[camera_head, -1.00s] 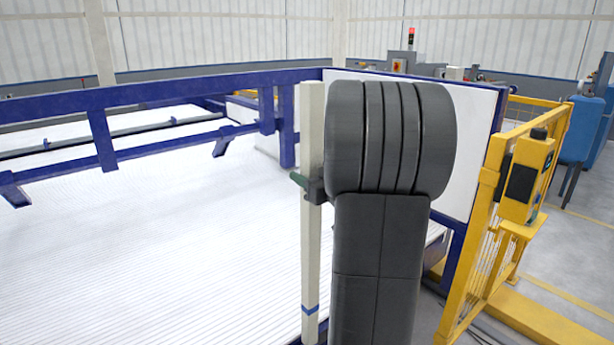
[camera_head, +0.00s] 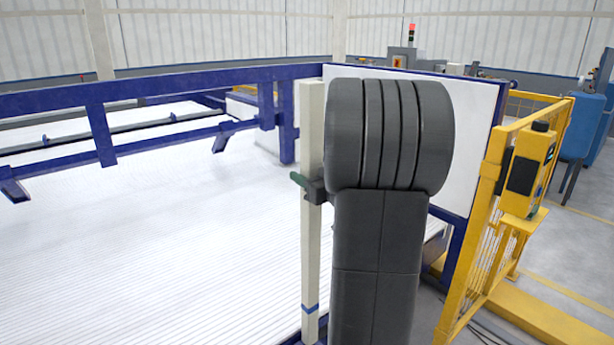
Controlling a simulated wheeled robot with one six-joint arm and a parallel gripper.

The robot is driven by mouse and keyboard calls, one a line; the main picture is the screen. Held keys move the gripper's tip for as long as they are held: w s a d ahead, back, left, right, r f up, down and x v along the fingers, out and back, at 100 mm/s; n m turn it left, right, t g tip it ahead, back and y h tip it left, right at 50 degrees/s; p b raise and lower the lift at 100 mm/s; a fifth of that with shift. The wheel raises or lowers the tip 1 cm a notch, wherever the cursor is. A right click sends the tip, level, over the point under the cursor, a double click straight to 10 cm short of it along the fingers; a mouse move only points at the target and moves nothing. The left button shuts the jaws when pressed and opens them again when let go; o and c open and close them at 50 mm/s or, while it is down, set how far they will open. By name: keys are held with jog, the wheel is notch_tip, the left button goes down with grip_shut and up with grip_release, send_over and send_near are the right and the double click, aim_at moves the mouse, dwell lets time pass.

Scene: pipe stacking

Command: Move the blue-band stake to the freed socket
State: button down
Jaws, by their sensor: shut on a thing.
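The blue-band stake (camera_head: 311,245) is a tall, pale, upright post with a blue band near its lower end. It stands just left of my dark arm. My gripper (camera_head: 304,186) is shut on the stake at about its mid-height; a small green part of it shows to the left of the post. My arm hides most of the gripper body. The stake's lower end runs down to a dark blue rail at the bottom of the view. I cannot tell whether it sits in a socket. The freed socket cannot be made out.
A blue frame (camera_head: 180,85) with short hanging posts spans the left and back above a white ribbed bed (camera_head: 150,240). A white panel (camera_head: 470,140) stands behind my arm. A yellow fence (camera_head: 490,220) with a control box (camera_head: 527,172) is close on the right.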

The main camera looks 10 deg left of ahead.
jog(key=shift+f+b, duration=0.9)
jog(key=shift+f, duration=0.25)
jog(key=c, duration=0.8)
grip_release()
jog(key=shift+o, duration=0.2)
jog(key=shift+f, duration=0.1)
jog(key=v, duration=1.3)
jog(key=shift+s+d+b, duration=0.25)
jog(key=shift+d+b, duration=0.05)
jog(key=shift+b, duration=0.1)
